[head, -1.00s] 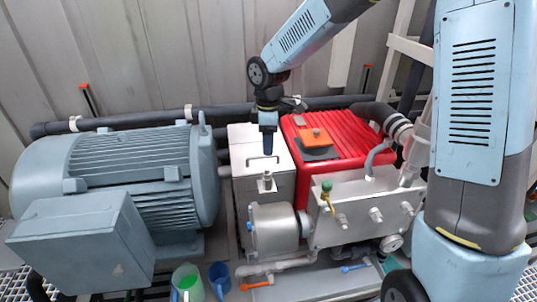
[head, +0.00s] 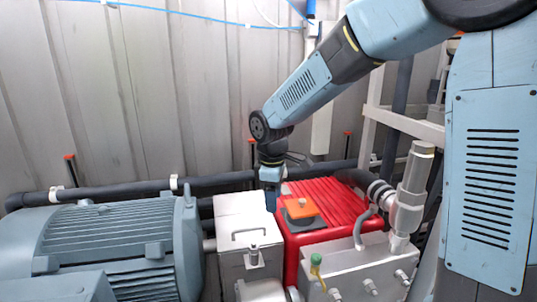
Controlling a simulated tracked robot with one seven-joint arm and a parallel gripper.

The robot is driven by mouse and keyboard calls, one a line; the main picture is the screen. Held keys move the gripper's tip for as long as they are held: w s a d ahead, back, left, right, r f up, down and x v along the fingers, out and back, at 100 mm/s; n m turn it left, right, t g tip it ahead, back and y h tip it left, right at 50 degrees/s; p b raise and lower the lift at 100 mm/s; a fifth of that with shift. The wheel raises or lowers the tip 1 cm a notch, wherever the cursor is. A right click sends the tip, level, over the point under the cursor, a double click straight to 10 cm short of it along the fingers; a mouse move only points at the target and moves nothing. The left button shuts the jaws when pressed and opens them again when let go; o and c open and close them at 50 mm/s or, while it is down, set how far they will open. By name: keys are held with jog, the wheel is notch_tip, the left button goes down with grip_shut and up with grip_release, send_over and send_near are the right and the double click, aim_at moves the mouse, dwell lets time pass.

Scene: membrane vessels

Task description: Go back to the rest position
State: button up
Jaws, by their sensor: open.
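My gripper (head: 271,200) points down in the head view, over the edge between the silver box and the red ribbed housing. It is small and dark here, and nothing shows held between its fingers. My blue-grey arm reaches down to it from the upper right. An orange block (head: 301,207) lies on a dark pad (head: 304,222) on top of the red housing (head: 340,204), just right of my gripper.
A large blue-grey motor (head: 110,240) fills the lower left. A silver box (head: 247,235) with a handle stands beside it. A silver block (head: 350,265) with fittings is at lower right. Dark pipes (head: 120,190) run along the corrugated wall (head: 150,100). White framing (head: 400,125) stands right of the arm.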

jog(key=s+d+r+m+t, duration=0.1)
jog(key=s+d+r+m, duration=0.35)
jog(key=d, duration=0.25)
jog(key=s+d+r+m+t, duration=0.1)
jog(key=s+d+r+m, duration=0.3)
jog(key=d+r, duration=0.25)
jog(key=s+d+r+m+t, duration=0.1)
jog(key=s+d+m+t, duration=0.1)
jog(key=s+d+m, duration=0.5)
jog(key=shift+s+d+r+t, duration=0.35)
jog(key=shift+s+d, duration=0.85)
jog(key=shift+s, duration=1.6)
